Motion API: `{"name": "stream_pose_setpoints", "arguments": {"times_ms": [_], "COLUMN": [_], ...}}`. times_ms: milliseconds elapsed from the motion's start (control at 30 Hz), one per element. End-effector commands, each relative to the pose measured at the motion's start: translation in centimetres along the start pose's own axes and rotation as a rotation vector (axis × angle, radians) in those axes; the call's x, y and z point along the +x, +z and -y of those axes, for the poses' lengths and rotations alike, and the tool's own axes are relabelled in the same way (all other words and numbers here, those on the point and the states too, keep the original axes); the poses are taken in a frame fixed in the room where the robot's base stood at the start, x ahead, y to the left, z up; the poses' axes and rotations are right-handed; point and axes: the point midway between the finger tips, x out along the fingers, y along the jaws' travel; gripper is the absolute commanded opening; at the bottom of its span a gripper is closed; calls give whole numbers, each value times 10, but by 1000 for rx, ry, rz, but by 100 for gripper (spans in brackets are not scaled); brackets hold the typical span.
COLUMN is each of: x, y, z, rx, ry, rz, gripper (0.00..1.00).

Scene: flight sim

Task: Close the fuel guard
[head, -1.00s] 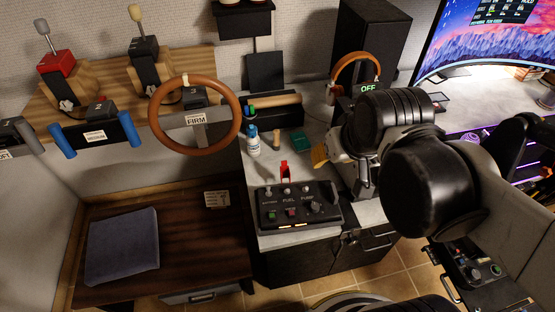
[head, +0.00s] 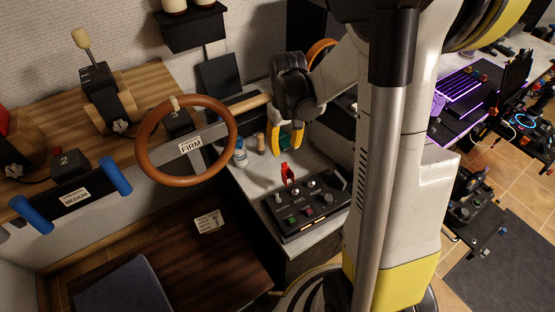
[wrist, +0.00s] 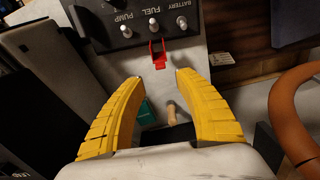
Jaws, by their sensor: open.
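The red fuel guard (head: 287,173) stands raised at the back edge of the black switch panel (head: 306,205) on the grey counter. In the wrist view the guard (wrist: 158,52) hangs off the panel edge by the middle switch, under the FUEL label. My gripper (head: 289,150) is above the counter, behind the guard. In the wrist view my gripper's yellow fingers (wrist: 160,76) are spread wide and empty. The guard lies just beyond the fingertips, between their lines, and appears apart from them. The panel (wrist: 140,20) also shows BATTERY and PUMP labels.
A white-blue bottle (head: 240,154) and a wooden peg (head: 261,144) stand on the counter left of my gripper. A brown steering wheel (head: 147,170) marked FIRM juts out further left. A teal item (wrist: 147,112) lies below the fingers in the wrist view.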

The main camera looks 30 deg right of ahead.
Motion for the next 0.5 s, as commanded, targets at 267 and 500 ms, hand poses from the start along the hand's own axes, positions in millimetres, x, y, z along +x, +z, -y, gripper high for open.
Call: {"name": "stream_pose_setpoints", "arguments": {"times_ms": [267,500], "x": [59,81], "y": [0,-1], "z": [0,0], "rx": [0,0], "ry": [0,0], "rz": [-1,-2], "gripper": [40,40]}}
